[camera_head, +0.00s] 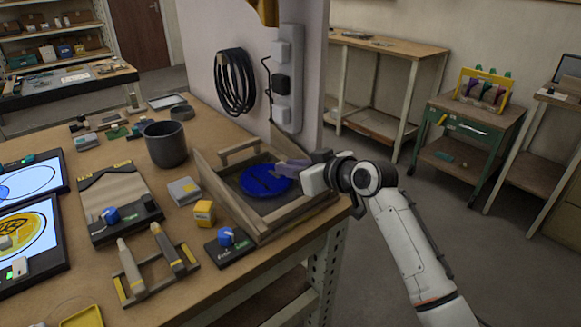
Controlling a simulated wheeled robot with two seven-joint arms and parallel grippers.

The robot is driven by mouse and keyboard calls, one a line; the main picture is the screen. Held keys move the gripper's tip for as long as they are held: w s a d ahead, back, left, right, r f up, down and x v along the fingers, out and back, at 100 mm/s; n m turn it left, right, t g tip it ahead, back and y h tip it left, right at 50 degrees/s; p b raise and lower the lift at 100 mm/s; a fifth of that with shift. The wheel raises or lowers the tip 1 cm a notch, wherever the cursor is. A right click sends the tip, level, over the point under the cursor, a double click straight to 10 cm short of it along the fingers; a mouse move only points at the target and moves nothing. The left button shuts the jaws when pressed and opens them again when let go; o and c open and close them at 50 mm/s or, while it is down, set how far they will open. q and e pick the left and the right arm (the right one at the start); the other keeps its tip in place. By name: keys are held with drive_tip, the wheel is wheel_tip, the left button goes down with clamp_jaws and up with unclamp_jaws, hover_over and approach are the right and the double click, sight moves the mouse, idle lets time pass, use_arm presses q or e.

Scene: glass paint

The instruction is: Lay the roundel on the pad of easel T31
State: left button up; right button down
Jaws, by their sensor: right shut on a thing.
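A round blue disc, the roundel (262,182), is over the dark floor of a wooden tray-like frame (240,222) at the table's right edge. My right gripper (291,169) reaches in from the right, its fingers shut on the disc's right edge. I cannot tell whether the disc touches the floor below. Two lit slanted panels stand at the left, one with a blue outline (28,187) and one with a yellow round design (28,236). No label T31 is legible, so I cannot tell which thing is that easel. My left gripper is out of view.
A dark grey pot (165,144) stands behind the tray's left side. A yellow block (204,213), a blue-knobbed box (228,244) and a wooden rack (150,268) crowd the table left of the tray. A pale panel (205,45) rises behind.

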drive_tip(key=shift+r, duration=0.1)
drive_tip(key=c, duration=1.7)
unclamp_jaws()
drive_tip(key=shift+o, duration=0.2)
drive_tip(key=v, duration=1.2)
